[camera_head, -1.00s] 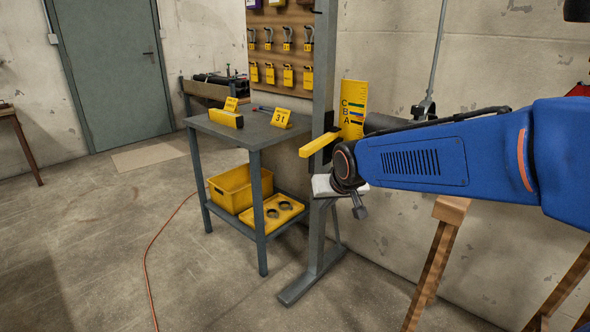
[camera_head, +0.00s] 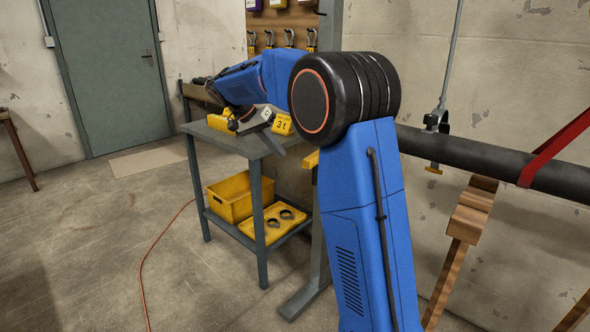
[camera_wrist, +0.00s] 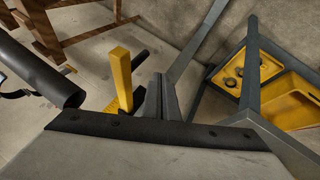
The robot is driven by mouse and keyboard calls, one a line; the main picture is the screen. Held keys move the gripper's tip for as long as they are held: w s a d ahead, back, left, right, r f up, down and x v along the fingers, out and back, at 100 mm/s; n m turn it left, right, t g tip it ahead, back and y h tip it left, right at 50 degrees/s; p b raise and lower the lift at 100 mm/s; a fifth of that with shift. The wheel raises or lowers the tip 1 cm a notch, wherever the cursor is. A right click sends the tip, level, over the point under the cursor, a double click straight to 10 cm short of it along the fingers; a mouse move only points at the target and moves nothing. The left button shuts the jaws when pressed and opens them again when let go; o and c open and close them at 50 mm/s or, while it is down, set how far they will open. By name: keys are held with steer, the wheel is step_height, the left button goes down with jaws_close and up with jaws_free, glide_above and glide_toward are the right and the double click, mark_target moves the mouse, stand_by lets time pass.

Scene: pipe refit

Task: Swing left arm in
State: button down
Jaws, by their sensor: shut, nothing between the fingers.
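The yellow swing arm (camera_head: 311,160) on the grey stand (camera_head: 306,296) is mostly hidden behind my arm in the head view, with only a small yellow part showing. In the wrist view the yellow swing arm (camera_wrist: 121,75) shows as a square bar, just left of my fingers. My gripper (camera_wrist: 161,90) is shut and empty, its two fingers together. In the head view my gripper (camera_head: 277,145) is at the right front edge of the bench. Whether it touches the yellow arm I cannot tell.
A grey bench (camera_head: 236,142) carries a yellow "3t" sign (camera_head: 282,125); its lower shelf holds a yellow bin (camera_head: 238,196) and a yellow tray (camera_head: 270,224). A dark pipe (camera_head: 480,158) runs along the wall above wooden trestles (camera_head: 468,215). Floor at left is mostly clear.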

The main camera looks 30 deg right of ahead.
steer(key=s+d+f, duration=0.3)
steer(key=d+f, duration=0.5)
steer(key=shift+d, duration=0.2)
stand_by(0.4)
steer(key=shift+s, duration=0.1)
steer(key=shift+s, duration=0.1)
